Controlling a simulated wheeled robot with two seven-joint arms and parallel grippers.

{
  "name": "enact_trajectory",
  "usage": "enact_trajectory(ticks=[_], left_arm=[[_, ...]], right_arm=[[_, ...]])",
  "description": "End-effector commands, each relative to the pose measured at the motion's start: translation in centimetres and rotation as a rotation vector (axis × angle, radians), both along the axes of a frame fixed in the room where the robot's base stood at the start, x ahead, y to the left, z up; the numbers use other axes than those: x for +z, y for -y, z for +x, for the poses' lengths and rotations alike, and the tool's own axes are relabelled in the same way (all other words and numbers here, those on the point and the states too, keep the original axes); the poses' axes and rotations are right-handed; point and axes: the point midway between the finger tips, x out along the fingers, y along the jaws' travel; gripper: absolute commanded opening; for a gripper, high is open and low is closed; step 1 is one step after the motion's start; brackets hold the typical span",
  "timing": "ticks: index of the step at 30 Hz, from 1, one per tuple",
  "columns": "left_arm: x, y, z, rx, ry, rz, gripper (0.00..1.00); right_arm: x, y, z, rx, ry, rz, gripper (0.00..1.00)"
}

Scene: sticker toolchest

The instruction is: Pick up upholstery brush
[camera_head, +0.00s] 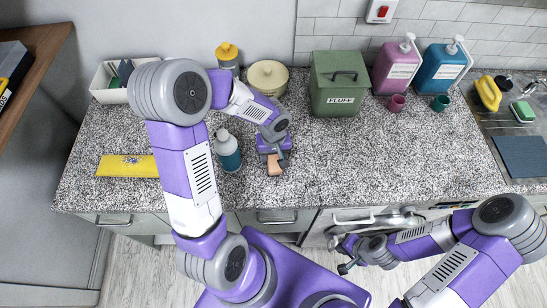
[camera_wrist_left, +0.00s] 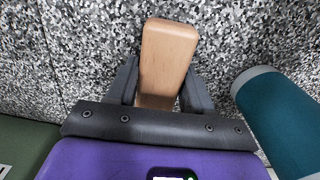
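The upholstery brush appears to be the light wooden piece (camera_head: 273,166) on the speckled counter, near its front edge. In the left wrist view its rounded wooden part (camera_wrist_left: 168,50) stands between the two dark fingers. My left gripper (camera_head: 272,157) points down over it. Its fingers (camera_wrist_left: 160,88) lie against both sides of the wood with no clear gap. The brush's lower end is hidden by the gripper. My right gripper (camera_head: 341,254) is empty in front of the counter, its fingertips apart.
A teal bottle (camera_head: 228,151) stands close left of my left gripper; it also shows in the left wrist view (camera_wrist_left: 285,115). A green FLUFF box (camera_head: 339,85), a cream pot (camera_head: 267,77) and a yellow-capped jar (camera_head: 228,58) stand behind. A yellow cloth (camera_head: 127,166) lies left.

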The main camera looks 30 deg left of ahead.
Motion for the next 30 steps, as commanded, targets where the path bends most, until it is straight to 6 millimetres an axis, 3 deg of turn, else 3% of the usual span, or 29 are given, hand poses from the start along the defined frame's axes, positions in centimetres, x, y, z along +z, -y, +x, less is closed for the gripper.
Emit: enact_trajectory(ticks=[3, 11, 24, 30], left_arm=[[0.0, 0.0, 0.0, 0.000, 0.001, 0.001, 0.19], [0.5, 0.0, 0.1, 0.001, 0.002, 0.000, 0.19], [8.5, 0.0, 0.1, 0.000, 0.006, 0.000, 0.19], [10.0, 0.0, 0.0, 0.000, 0.001, 0.001, 0.19]], right_arm=[[0.0, 0.0, 0.0, 0.000, 0.000, 0.000, 0.00], [0.1, 0.0, 0.0, 0.000, 0.000, 0.000, 0.00], [1.6, 0.0, 0.0, 0.000, 0.000, 0.000, 0.00], [1.8, 0.0, 0.0, 0.000, 0.000, 0.000, 0.00]])
